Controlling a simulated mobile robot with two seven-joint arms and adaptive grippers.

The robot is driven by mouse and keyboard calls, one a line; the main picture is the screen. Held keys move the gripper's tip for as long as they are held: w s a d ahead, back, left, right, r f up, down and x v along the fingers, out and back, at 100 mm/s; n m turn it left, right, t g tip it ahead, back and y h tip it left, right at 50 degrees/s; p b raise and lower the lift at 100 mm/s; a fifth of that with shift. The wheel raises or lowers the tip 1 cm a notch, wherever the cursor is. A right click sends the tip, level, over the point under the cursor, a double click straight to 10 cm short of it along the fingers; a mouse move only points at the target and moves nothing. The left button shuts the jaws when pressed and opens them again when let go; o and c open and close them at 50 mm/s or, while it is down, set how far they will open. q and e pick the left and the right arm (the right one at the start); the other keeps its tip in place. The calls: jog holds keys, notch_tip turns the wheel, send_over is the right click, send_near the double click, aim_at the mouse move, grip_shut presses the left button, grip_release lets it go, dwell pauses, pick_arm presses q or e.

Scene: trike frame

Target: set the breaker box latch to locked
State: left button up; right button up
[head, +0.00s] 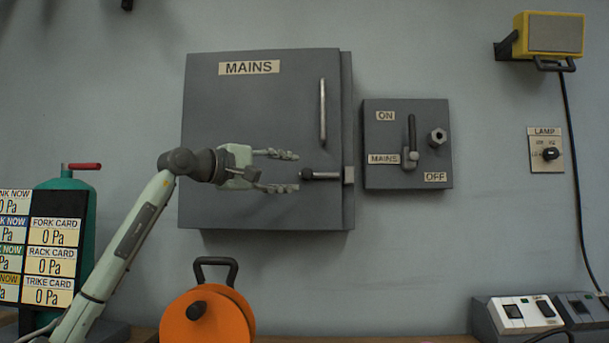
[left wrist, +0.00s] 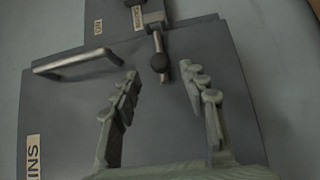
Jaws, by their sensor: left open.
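The breaker box (head: 250,110) is a grey wall cabinet labelled MAINS, with its door closed. Its latch (head: 326,175) is a short metal bar at the door's right edge. It lies level, with a black knob at its left end and its right end at a small block on the box edge. My left gripper (head: 291,172) is open and empty, just left of the knob, one finger above and one below its height. In the left wrist view the latch (left wrist: 158,45) shows its knob centred just beyond the gap between the fingertips (left wrist: 158,72). My right gripper is out of view.
A vertical door handle (head: 323,112) stands above the latch. A switch box (head: 385,120) with an upright lever is close on the right. An orange reel (head: 230,318) stands below, and a green cylinder (head: 88,205) is at left. The wall between is clear.

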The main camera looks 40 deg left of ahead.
aim_at(303, 174)
pick_arm(q)
jog(key=p+x, duration=0.1)
jog(key=x, duration=0.5)
jog(key=shift+d, duration=0.1)
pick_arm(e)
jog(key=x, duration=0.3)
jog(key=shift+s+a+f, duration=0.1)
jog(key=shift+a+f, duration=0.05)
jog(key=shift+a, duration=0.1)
pick_arm(q)
jog(key=shift+c, duration=0.6)
grip_shut()
